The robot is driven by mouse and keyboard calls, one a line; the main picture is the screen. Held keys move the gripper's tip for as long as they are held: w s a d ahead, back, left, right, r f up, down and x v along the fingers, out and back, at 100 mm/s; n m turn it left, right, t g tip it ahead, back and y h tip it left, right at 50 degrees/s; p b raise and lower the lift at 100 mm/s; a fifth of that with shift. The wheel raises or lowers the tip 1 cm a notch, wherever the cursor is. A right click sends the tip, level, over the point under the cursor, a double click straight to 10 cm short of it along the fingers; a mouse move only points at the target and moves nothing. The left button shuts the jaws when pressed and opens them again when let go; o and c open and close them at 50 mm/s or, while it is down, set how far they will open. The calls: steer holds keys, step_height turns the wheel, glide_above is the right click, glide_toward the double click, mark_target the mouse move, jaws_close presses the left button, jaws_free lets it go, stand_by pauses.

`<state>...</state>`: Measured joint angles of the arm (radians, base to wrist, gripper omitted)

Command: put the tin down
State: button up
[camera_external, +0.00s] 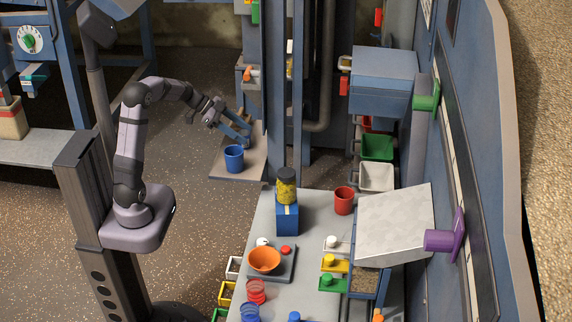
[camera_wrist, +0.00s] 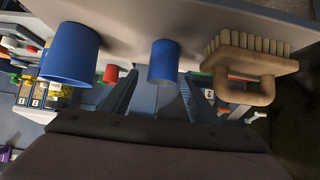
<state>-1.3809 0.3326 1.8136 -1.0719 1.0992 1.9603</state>
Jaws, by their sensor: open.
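A small blue tin (camera_wrist: 163,62) shows between my fingers in the wrist view, which looks upside down. Its base appears to meet the grey shelf (camera_external: 222,171). My gripper (camera_external: 240,133) is open at the shelf, its fingers on either side of the tin in the wrist view (camera_wrist: 158,92). I cannot tell whether either finger touches it. In the external view I cannot make out the tin clearly from the bluish fingers.
A larger blue cup (camera_external: 234,158) stands on the shelf close to my gripper; it also shows in the wrist view (camera_wrist: 70,52). A wooden brush (camera_wrist: 248,68) is on the other side. A blue post (camera_external: 276,90) rises beside the shelf.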

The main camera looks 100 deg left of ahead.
mark_target(249, 136)
steer(key=shift+p+x, duration=0.8)
steer(key=shift+x, duration=1.9)
steer(key=shift+s+a+f, duration=0.1)
steer(key=shift+a, duration=0.05)
steer(key=c, duration=1.2)
step_height(249, 136, up, 18)
steer(key=shift+b, duration=0.45)
